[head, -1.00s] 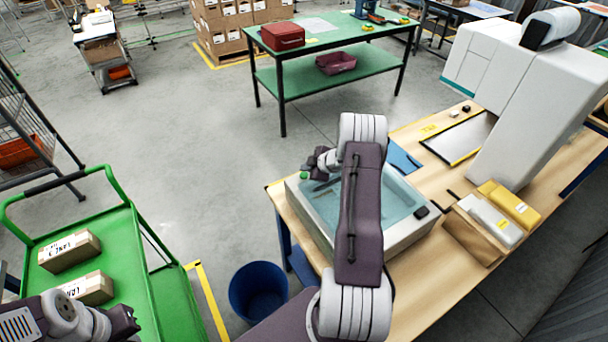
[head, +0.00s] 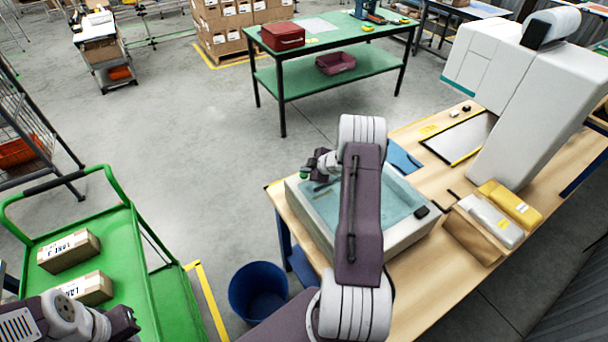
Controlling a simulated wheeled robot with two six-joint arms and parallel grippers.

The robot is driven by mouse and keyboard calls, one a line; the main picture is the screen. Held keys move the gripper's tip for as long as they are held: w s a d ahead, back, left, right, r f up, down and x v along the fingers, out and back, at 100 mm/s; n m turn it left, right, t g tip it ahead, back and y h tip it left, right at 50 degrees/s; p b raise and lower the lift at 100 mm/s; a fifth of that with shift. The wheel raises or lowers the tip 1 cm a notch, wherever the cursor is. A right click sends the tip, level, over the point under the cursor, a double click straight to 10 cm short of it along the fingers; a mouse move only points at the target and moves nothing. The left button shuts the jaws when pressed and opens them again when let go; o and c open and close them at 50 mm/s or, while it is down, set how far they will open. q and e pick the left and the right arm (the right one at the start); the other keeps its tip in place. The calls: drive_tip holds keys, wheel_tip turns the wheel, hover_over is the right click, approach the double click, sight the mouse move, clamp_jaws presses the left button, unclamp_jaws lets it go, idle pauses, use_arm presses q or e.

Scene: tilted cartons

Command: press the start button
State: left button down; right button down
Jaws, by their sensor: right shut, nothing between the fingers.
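A grey-white machine (head: 415,240) with a see-through blue-green top sits on the wooden table. A small round green button (head: 305,172) shows at its far left corner; I take it for the start button. My right arm reaches across the machine, and its wrist and gripper (head: 313,173) are at that corner, right by the button. The right gripper is shut with nothing in it. It partly covers the button area, and I cannot tell whether it touches the button. My left gripper (head: 124,323) is low at the left by the green cart; its fingertips are not clear.
The green cart (head: 125,225) holds two cartons (head: 70,250). A blue bin (head: 258,292) stands on the floor below the table. A large white machine (head: 530,110), a tray (head: 460,137) and packets (head: 510,204) are right of the grey-white machine.

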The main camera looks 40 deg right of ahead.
sight(306, 175)
drive_tip(key=shift+f+b, duration=0.3)
drive_tip(key=shift+f, duration=0.1)
idle(0.4)
idle(0.4)
drive_tip(key=shift+r+p, duration=0.85)
drive_tip(key=shift+p, duration=0.1)
drive_tip(key=shift+r, duration=0.1)
wheel_tip(306, 175, up, 5)
drive_tip(key=p, duration=0.5)
